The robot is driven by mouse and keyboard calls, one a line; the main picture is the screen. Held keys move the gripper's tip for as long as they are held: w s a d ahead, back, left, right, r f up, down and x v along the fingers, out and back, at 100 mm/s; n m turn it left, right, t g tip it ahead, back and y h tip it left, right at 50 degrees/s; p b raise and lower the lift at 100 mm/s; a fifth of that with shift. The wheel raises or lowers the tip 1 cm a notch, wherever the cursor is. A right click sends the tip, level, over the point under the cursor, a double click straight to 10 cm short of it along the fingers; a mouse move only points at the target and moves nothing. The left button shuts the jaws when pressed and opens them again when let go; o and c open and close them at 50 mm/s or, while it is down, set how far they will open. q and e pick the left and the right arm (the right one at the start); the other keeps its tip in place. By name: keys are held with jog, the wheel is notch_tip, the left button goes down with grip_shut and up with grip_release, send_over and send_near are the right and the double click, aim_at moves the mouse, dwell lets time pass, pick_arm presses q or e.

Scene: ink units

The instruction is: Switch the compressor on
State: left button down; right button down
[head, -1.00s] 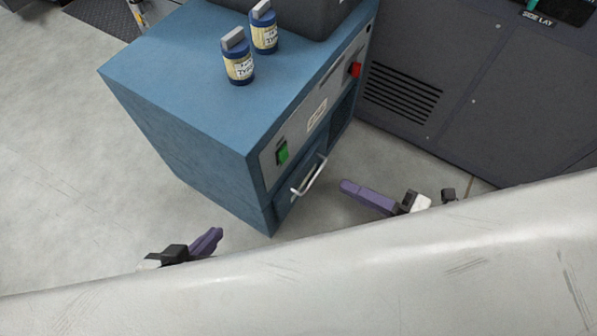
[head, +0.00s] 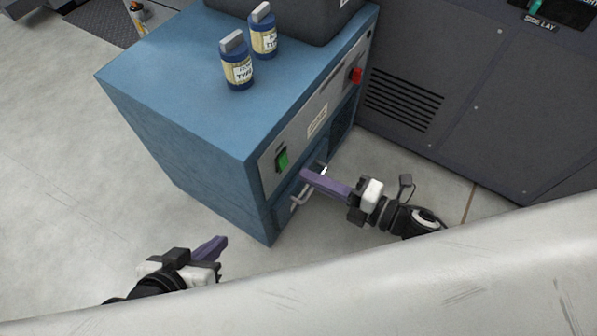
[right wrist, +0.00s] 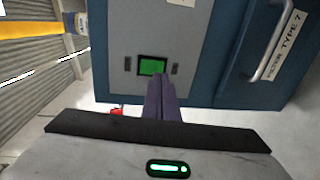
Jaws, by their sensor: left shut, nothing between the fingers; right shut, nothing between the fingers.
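The compressor is a blue cabinet (head: 180,95) with a grey front panel. A green rocker switch (head: 282,159) sits on that panel near its left end; it also shows in the right wrist view as a lit-looking green square (right wrist: 152,66) in a black frame. My right gripper (head: 306,176) is shut and empty, in front of the panel, just below and right of the green switch. In the right wrist view its purple fingers (right wrist: 160,80) point at the panel, just below the switch; contact cannot be told. My left gripper (head: 222,241) is shut and empty, low and left of the cabinet.
A red switch (head: 356,75) is at the panel's far end. A drawer handle (head: 299,197) lies below the green switch, partly behind my right fingers. Two blue bottles (head: 237,62) stand on the cabinet top. A dark machine (head: 460,90) stands to the right.

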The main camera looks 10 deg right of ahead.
pick_arm(q)
jog(key=shift+d+f+b, duration=0.25)
jog(key=shift+b, duration=0.1)
pick_arm(e)
jog(key=shift+x, duration=2.05)
jog(key=shift+w+a+f, duration=0.1)
jog(key=shift+w, duration=0.05)
jog(key=p, duration=0.1)
send_near(285, 166)
jog(key=s+d+f, duration=0.2)
jog(key=s+d, duration=0.2)
pick_arm(q)
jog(key=shift+s+r, duration=0.2)
jog(key=shift+s, duration=0.3)
pick_arm(e)
jog(key=shift+s+d+f, duration=0.3)
jog(key=shift+s+d, duration=0.25)
jog(key=shift+d, duration=0.05)
pick_arm(q)
jog(key=shift+w, duration=0.1)
